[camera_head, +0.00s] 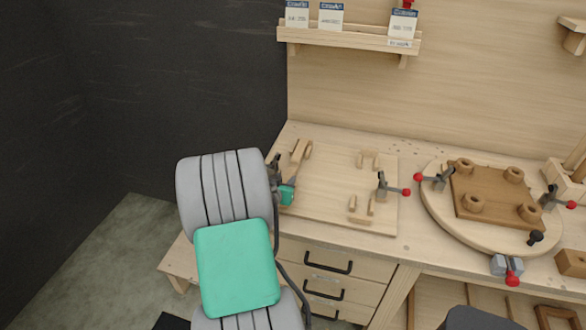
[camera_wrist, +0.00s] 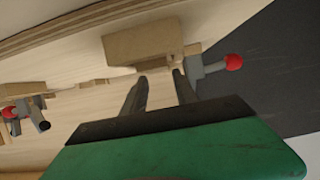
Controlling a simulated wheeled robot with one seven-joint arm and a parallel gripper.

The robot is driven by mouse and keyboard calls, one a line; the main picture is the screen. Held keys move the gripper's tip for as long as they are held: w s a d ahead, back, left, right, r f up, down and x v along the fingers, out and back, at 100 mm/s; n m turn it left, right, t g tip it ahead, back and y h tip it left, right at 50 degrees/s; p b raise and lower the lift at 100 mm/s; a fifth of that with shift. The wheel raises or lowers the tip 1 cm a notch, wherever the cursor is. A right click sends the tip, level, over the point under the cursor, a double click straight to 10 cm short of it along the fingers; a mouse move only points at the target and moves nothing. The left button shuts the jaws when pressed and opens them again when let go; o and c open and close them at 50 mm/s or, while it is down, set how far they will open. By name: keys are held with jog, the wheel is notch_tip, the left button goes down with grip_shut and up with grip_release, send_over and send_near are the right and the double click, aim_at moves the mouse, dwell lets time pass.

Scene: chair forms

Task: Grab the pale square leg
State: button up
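A pale wooden piece (camera_head: 299,150) with straight edges stands at the left end of the work board, just beyond my gripper; it may be the pale square leg, but I cannot tell for sure. In the wrist view a pale square-edged block (camera_wrist: 145,43) lies just past my fingertips. My gripper (camera_wrist: 158,78) is open, its two dark fingers apart with nothing clearly held between them. The fingertips are close to the block's lower edge; I cannot tell if they touch. In the head view my gripper is small and partly hidden by my arm.
The pale work board (camera_head: 330,215) carries small wooden holders and a red-knobbed clamp (camera_head: 384,188). A round turntable (camera_head: 436,215) with a brown pegged plate (camera_head: 490,196) stands to the right. A card shelf (camera_head: 345,38) hangs above. Drawers (camera_head: 330,270) sit below the bench.

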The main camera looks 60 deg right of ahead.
aim_at(289, 173)
jog(key=p+x, duration=0.2)
jog(key=x, duration=0.5)
jog(key=shift+d, duration=0.1)
grip_shut()
dwell(0.3)
